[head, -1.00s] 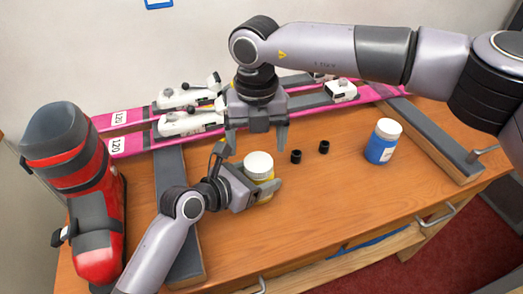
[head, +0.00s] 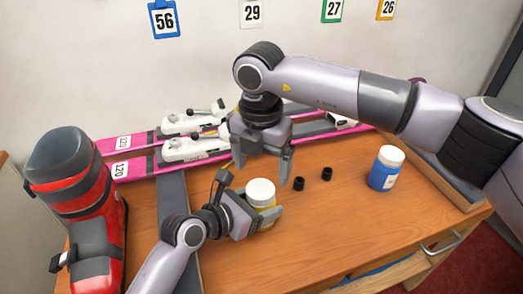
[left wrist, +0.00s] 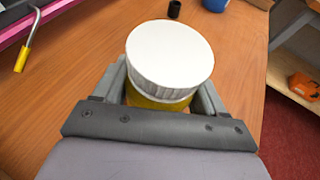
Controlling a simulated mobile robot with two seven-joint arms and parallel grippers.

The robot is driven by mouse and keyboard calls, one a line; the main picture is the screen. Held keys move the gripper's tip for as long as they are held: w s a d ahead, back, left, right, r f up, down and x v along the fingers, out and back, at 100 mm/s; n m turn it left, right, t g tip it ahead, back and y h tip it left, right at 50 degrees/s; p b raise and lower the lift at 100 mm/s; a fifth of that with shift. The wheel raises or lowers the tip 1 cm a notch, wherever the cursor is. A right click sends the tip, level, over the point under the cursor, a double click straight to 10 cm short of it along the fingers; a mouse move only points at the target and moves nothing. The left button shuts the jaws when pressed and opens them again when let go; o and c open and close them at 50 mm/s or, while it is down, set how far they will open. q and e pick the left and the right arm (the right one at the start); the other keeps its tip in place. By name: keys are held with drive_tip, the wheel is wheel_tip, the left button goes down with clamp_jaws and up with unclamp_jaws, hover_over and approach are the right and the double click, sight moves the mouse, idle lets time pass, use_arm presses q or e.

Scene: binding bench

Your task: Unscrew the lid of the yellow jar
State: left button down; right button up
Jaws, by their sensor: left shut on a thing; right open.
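The yellow jar (head: 266,209) stands upright on the wooden bench with its white lid (head: 261,191) on top. My left gripper (head: 262,214) is shut around the jar's body, below the lid. In the left wrist view the lid (left wrist: 169,56) fills the middle, with a yellow strip of the jar (left wrist: 158,102) under it between the fingers. My right gripper (head: 261,165) is open and points down. It hangs above and slightly behind the lid, apart from it, with nothing between its fingers.
A blue jar with a white lid (head: 384,174) stands to the right. Two small black cylinders (head: 313,179) stand between the jars. Pink skis with white bindings (head: 190,148) lie along the back. A red and grey ski boot (head: 80,210) stands at left. Bench front is clear.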

sight(263, 188)
use_arm(q)
drive_tip(key=shift+r, duration=0.1)
use_arm(e)
drive_tip(key=shift+f, duration=2.2)
drive_tip(key=shift+c, duration=0.3)
drive_tip(key=c, duration=1.1)
use_arm(q)
drive_tip(key=shift+w, duration=0.1)
